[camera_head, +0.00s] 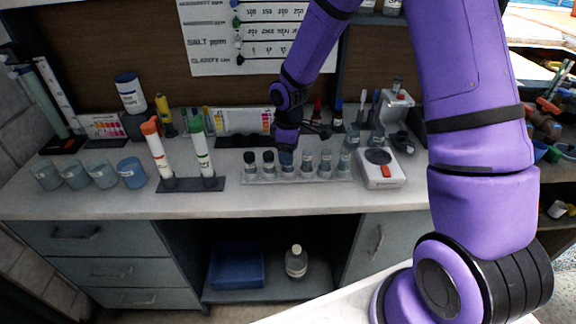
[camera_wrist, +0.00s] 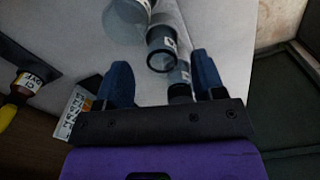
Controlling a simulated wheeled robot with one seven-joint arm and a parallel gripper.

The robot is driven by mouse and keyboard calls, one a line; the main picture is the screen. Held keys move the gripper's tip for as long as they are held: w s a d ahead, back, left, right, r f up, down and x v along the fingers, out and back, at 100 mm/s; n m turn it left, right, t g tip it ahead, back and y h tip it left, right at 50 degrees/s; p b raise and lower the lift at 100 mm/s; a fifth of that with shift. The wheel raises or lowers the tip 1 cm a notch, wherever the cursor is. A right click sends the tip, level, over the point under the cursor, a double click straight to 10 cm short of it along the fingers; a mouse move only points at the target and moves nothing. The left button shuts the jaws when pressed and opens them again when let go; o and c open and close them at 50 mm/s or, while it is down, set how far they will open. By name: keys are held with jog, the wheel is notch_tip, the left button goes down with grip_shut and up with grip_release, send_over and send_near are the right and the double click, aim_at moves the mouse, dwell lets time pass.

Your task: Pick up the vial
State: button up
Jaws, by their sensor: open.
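Several small capped vials (camera_head: 307,169) stand in a row in a clear rack (camera_head: 258,180) on the counter in the head view. My gripper (camera_head: 289,150) is low over this row, left of its middle. In the wrist view my gripper (camera_wrist: 162,72) is open, with its two blue fingers spread apart. A dark-topped vial (camera_wrist: 162,46) with a pale label shows in the gap between the fingers, and another vial (camera_wrist: 180,76) shows partly behind the gripper body. I cannot tell whether a finger touches either one. Which vial the task means is not clear.
A white instrument (camera_head: 380,169) stands right of the rack. Left are two upright tubes (camera_head: 157,150) (camera_head: 201,152) in a dark stand and several blue-grey cups (camera_head: 132,172). Bottles and test cards line the back. The counter's front strip is clear.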

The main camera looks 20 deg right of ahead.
jog(key=shift+f, duration=1.9)
jog(key=c, duration=1)
jog(key=shift+r, duration=0.1)
jog(key=shift+r, duration=0.8)
jog(key=shift+s+a+r, duration=0.1)
jog(key=shift+s+r, duration=0.1)
jog(key=shift+r, duration=0.35)
jog(key=shift+s+r, duration=0.2)
jog(key=shift+r, duration=0.3)
jog(key=s+a+r, duration=0.1)
jog(key=s+a, duration=0.1)
jog(key=s, duration=1.3)
jog(key=shift+s+r, duration=0.1)
jog(key=shift+r, duration=0.05)
